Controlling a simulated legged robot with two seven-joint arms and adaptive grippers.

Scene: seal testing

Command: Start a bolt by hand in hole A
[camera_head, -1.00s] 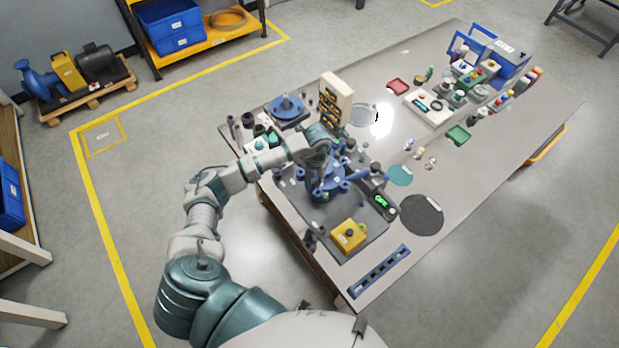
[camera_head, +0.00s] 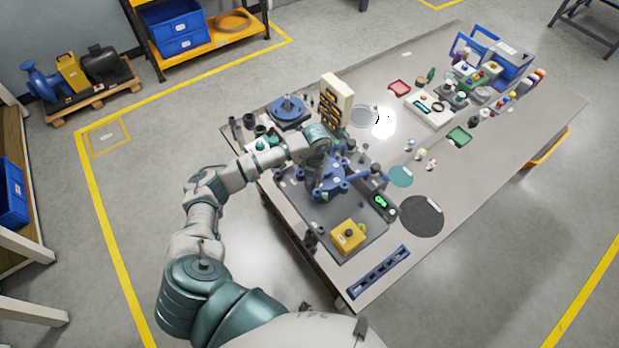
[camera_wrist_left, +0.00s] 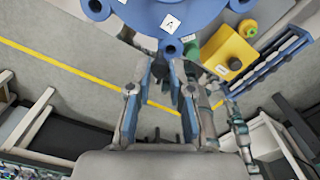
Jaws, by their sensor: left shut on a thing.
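The blue flanged fixture (camera_head: 330,187) stands on a grey plate near the table's front left. In the left wrist view, its blue flange (camera_wrist_left: 205,12) carries a white label A (camera_wrist_left: 170,22), with a lug (camera_wrist_left: 171,46) just below the label. My left gripper (camera_head: 317,172) points down at the near left side of the fixture. In the wrist view, its two fingers (camera_wrist_left: 161,70) are close to the lug below label A. They are shut on a small dark part, apparently a bolt, mostly hidden between the fingertips. I cannot tell whether it has entered the hole.
A yellow box (camera_head: 348,236) with a button and a device with a green display (camera_head: 382,204) sit beside the fixture. A blue slotted rack (camera_head: 378,278) lies at the front edge. An upright organizer (camera_head: 337,98) and another blue flange (camera_head: 288,108) stand behind.

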